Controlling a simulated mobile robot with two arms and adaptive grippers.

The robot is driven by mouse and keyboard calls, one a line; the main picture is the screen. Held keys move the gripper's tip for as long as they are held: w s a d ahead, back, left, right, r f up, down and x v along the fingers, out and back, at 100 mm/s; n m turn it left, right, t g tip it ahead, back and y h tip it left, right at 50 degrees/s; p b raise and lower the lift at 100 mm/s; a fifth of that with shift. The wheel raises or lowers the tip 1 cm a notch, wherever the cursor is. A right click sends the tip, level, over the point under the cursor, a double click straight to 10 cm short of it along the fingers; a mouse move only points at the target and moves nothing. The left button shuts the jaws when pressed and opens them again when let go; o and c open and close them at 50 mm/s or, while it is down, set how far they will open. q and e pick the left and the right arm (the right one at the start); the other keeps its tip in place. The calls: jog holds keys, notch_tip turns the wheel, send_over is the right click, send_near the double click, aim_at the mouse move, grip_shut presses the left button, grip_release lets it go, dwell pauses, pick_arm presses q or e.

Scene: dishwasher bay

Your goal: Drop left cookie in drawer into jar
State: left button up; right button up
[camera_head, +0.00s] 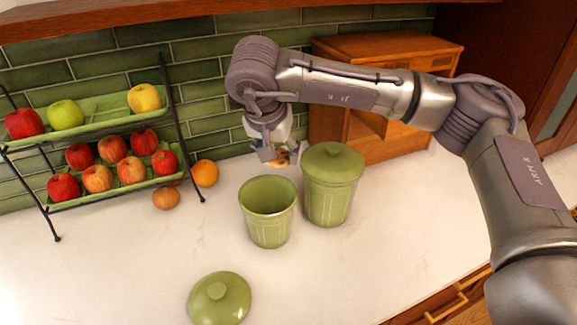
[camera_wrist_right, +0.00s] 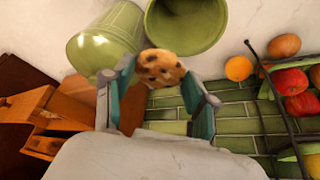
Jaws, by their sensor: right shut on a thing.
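My right gripper (camera_head: 283,156) is shut on a brown cookie with dark chips (camera_wrist_right: 160,68). The cookie sits between the fingertips in the right wrist view, and only a small part of it shows in the head view. The open green jar (camera_head: 267,234) stands upright on the counter, just below and slightly left of the gripper in the head view. Its mouth also shows at the top of the right wrist view (camera_wrist_right: 186,42). The cookie is above the counter, behind the jar's rim and apart from it. My left gripper is not in view.
A lidded green jar (camera_head: 330,190) stands right of the open jar. The loose green lid (camera_head: 219,299) lies in front. A wooden cabinet (camera_head: 386,139) stands at the back right. A two-tier fruit rack (camera_head: 95,150) is at left, with an orange (camera_head: 205,173) beside it.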

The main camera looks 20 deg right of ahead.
jog(key=shift+w+a+r+m, duration=0.15)
jog(key=shift+w+m, duration=0.1)
jog(key=shift+w, duration=0.3)
jog(key=shift+w+a+r+m, duration=0.1)
jog(key=shift+w+m, duration=0.15)
jog(key=shift+w, duration=0.6)
jog(key=shift+w+a+f, duration=0.1)
jog(key=shift+w+f, duration=0.05)
notch_tip(320, 180, down, 6)
jog(key=b, duration=0.3)
jog(key=o, duration=0.7)
jog(key=shift+o, duration=0.2)
